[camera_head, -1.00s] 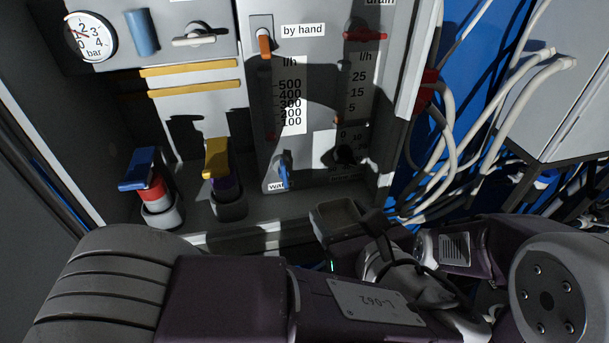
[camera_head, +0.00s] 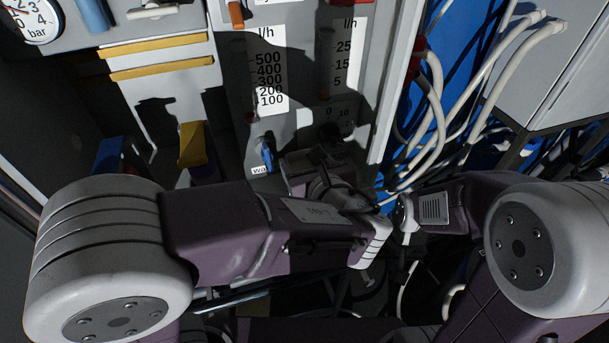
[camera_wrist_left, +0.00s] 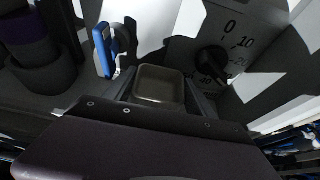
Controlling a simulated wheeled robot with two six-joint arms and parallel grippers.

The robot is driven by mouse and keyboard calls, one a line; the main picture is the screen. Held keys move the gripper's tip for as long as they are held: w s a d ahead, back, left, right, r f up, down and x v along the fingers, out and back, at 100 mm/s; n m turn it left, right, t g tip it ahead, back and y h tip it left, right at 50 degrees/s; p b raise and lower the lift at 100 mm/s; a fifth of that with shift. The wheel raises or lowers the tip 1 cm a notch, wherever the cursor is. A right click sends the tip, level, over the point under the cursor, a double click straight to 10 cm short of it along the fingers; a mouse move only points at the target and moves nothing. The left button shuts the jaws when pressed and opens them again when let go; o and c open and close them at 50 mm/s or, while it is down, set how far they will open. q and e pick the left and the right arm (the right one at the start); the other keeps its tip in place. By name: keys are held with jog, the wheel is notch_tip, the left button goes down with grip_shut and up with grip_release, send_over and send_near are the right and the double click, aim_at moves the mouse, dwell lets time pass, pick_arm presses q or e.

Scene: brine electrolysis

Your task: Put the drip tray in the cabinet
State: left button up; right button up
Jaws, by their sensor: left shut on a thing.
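The drip tray (camera_wrist_left: 160,86) is a small, dark grey, rounded square dish, seen from above in the left wrist view. My left gripper (camera_wrist_left: 163,95) is shut on it, a finger at each side. In the head view my left gripper (camera_head: 322,175) is at the cabinet's lower front, below the flow scales; the tray is largely hidden there by gripper and shadow. The open grey cabinet (camera_head: 400,90) fills the upper left and middle. My right arm comes in from the right, and its gripper fingers cannot be made out.
A blue-handled valve (camera_wrist_left: 103,50) is close left of the tray, and a black knob (camera_wrist_left: 212,61) is close right. A yellow-handled valve (camera_head: 193,145) stands further left inside the cabinet. White hoses (camera_head: 437,110) hang outside its right wall.

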pick_arm(q)
notch_tip(320, 180, down, 4)
jog(key=shift+a+r, duration=0.1)
jog(key=shift+w+f, duration=0.2)
jog(key=shift+s, duration=0.1)
jog(key=shift+b, duration=0.3)
jog(key=shift+s+f, duration=0.1)
jog(key=shift+f, duration=0.05)
jog(key=o, duration=1.5)
